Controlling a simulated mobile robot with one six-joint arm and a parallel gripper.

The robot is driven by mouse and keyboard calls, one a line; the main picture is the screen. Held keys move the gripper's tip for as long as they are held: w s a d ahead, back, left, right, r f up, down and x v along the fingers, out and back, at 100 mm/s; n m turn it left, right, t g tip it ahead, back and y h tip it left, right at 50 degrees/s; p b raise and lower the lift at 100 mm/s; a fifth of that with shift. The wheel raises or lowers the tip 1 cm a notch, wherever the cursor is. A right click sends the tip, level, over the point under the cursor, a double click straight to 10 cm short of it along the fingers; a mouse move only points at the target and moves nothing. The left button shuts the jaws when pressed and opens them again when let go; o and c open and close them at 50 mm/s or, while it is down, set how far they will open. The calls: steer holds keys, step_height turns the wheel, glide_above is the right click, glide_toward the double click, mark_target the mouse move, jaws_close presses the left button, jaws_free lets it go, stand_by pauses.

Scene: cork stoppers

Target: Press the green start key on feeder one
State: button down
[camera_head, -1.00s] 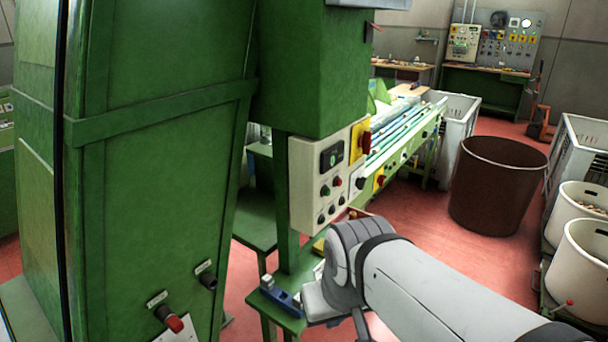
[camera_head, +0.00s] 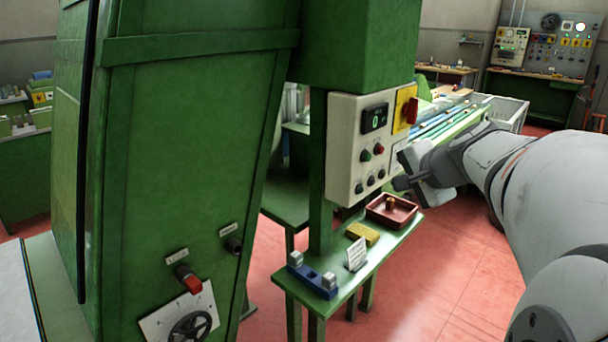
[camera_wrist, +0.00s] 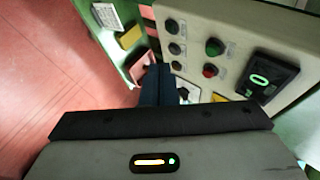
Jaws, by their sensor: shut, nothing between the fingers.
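The green start key (camera_head: 366,155) is a round button on the cream control panel (camera_head: 345,150), left of a red button (camera_head: 379,149) and below a dark display (camera_head: 375,118). The green key also shows in the wrist view (camera_wrist: 214,47), up and right of my fingers. My gripper (camera_head: 400,183) is shut and empty, at the panel's lower right side in the head view. Its dark fingers (camera_wrist: 156,70) point toward the panel's lower edge in the wrist view, near the black knobs (camera_wrist: 177,66). They look apart from the green key.
A yellow plate with a red switch (camera_head: 406,110) sits at the panel's upper right. Below, a green shelf (camera_head: 340,298) holds a red tray (camera_head: 391,221), a yellow block (camera_head: 362,234), a small card (camera_head: 356,254) and a blue fixture (camera_head: 312,281). A green cabinet (camera_head: 180,150) stands left.

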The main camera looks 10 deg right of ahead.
mark_target(368, 157)
steer(key=d+m, duration=0.1)
steer(key=w+d+t, duration=0.1)
steer(key=d, duration=0.1)
steer(key=d+r+m, duration=0.1)
steer(key=d, duration=0.1)
steer(key=shift+w+m+t+h+b, duration=0.3)
steer(key=shift+w+h+b, duration=0.1)
steer(key=w+a+p, duration=0.3)
steer(key=w+a, duration=0.2)
steer(key=w, duration=0.2)
steer(key=shift+a, duration=0.25)
steer(key=shift+w+f, duration=0.1)
stand_by(1.6)
steer(key=shift+w+a, duration=0.15)
steer(key=shift+a, duration=0.1)
